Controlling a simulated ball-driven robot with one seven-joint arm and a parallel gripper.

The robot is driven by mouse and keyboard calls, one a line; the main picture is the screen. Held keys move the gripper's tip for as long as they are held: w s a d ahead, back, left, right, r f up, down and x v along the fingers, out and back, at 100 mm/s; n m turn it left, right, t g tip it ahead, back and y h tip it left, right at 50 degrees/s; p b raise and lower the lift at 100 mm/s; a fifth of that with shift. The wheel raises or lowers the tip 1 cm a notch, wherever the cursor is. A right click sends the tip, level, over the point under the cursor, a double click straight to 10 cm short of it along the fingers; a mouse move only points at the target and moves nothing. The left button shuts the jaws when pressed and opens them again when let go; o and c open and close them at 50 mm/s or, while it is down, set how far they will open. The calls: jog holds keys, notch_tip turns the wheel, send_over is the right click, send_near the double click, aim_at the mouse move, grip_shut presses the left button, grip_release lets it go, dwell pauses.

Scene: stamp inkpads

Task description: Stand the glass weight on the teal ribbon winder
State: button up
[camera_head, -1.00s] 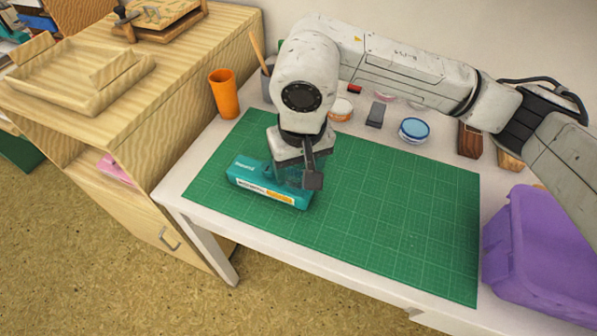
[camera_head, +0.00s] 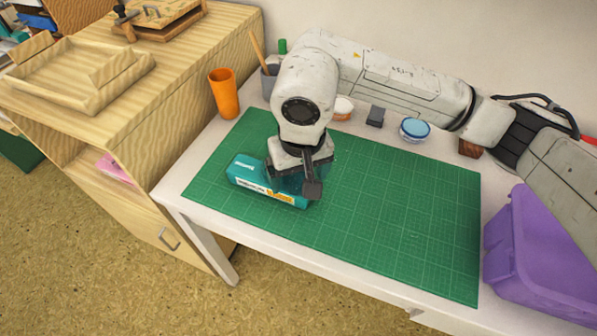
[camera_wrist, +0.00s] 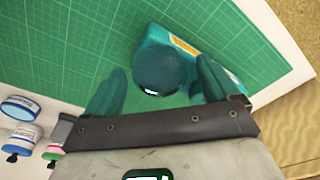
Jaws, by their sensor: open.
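The teal ribbon winder (camera_head: 246,171) lies on the green cutting mat, its labelled long side facing the front; its near part also shows in the wrist view (camera_wrist: 153,38). The glass weight (camera_wrist: 162,72) is a dark, see-through rounded piece, over one end of the winder in the wrist view. It appears to rest on the winder's top, but its underside is hidden. My gripper (camera_head: 293,187) is low over the winder's right end. Its jaws are open, with one finger (camera_wrist: 158,90) on each side of the weight. In the head view the gripper mostly hides the weight.
The green mat (camera_head: 400,220) is clear to the right. A purple bin (camera_head: 540,250) stands at the right edge. An orange cup (camera_head: 224,93) and a pencil holder stand at the back left. A blue-lidded inkpad (camera_head: 414,129) and a dark block (camera_head: 375,116) lie behind the mat.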

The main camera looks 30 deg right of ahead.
aim_at(301, 182)
notch_tip(301, 182, up, 12)
jog(key=s, duration=0.1)
jog(key=shift+s+a+p, duration=0.2)
jog(key=shift+p, duration=0.25)
dwell(0.7)
